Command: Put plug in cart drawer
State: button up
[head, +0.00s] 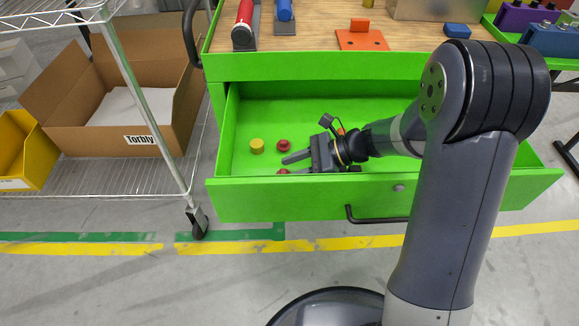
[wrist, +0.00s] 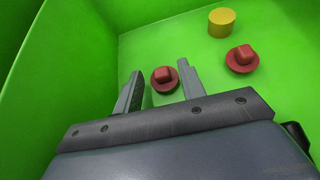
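The green cart drawer (head: 225,160) is pulled open, and my gripper (head: 287,165) is inside it. My gripper is open; its two fingers also show in the wrist view (wrist: 160,72). One red plug (wrist: 165,84) lies on the drawer floor between the fingertips, with gaps visible on both sides. In the head view this plug is mostly hidden by the fingers. A second red plug (wrist: 242,60) lies to the right, also seen in the head view (head: 283,146). A yellow cylinder (wrist: 221,23) stands behind it and shows in the head view too (head: 257,146).
The drawer walls (wrist: 75,50) surround my gripper. An orange piece (head: 341,130) is partly hidden behind my wrist. The wooden cart top (head: 310,38) holds red, blue and orange parts. A wire rack (head: 110,172) with a cardboard box (head: 55,100) stands left.

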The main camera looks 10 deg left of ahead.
jog(key=p+v, duration=0.3)
jog(key=v, duration=0.8)
